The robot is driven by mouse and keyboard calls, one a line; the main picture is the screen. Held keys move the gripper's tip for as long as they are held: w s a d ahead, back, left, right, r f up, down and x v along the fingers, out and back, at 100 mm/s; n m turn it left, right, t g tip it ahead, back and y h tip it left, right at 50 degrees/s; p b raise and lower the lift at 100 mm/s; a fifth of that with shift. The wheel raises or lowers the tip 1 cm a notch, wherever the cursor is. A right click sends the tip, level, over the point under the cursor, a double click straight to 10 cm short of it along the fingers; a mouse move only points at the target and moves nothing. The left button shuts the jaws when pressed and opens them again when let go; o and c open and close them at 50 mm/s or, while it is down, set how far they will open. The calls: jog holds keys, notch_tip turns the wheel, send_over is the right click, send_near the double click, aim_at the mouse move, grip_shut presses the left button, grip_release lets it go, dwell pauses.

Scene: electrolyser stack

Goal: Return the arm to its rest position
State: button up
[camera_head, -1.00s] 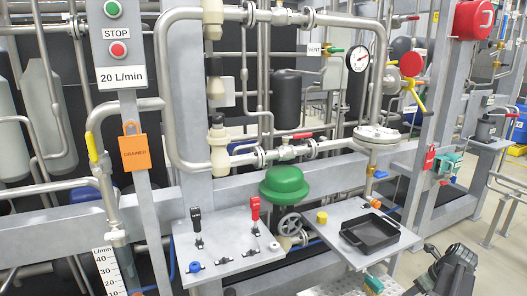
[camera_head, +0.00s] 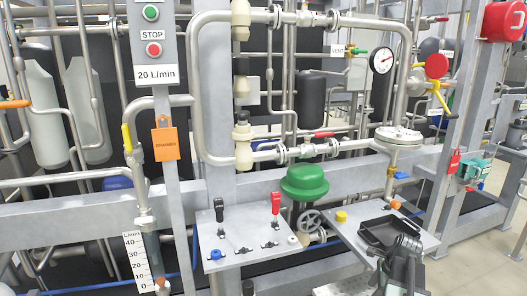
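My gripper (camera_head: 402,250), dark grey to black, shows at the lower right, at the end of my arm, which comes up from the bottom edge. In the picture it overlaps the front right part of a black tray (camera_head: 371,241). I cannot tell whether it touches the tray or is only in front of it. Its fingers are too small and dark to show whether they are open or shut, and I see nothing clearly held.
The tray stands on a grey shelf (camera_head: 342,228). Left of it are a panel (camera_head: 236,240) with black and red levers, a green dome (camera_head: 305,182) and a handwheel (camera_head: 309,221). Pipes and a gauge (camera_head: 383,59) stand behind. Open floor (camera_head: 480,262) lies at the right.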

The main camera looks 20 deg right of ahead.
jog(key=w+a+n+g, duration=0.1)
jog(key=w+a+n, duration=0.4)
jog(key=a, duration=0.5)
jog(key=w+a+n+g, duration=0.1)
jog(key=w+a+n, duration=0.1)
jog(key=a+n, duration=0.7)
jog(key=s+a+n+g+h, duration=0.1)
jog(key=a+n, duration=1.1)
jog(key=a, duration=1.2)
notch_tip(320, 180, up, 20)
jog(key=p, duration=2.1)
jog(key=shift+d+r+m, duration=0.25)
jog(key=shift+d+m, duration=0.15)
jog(key=shift+d, duration=0.05)
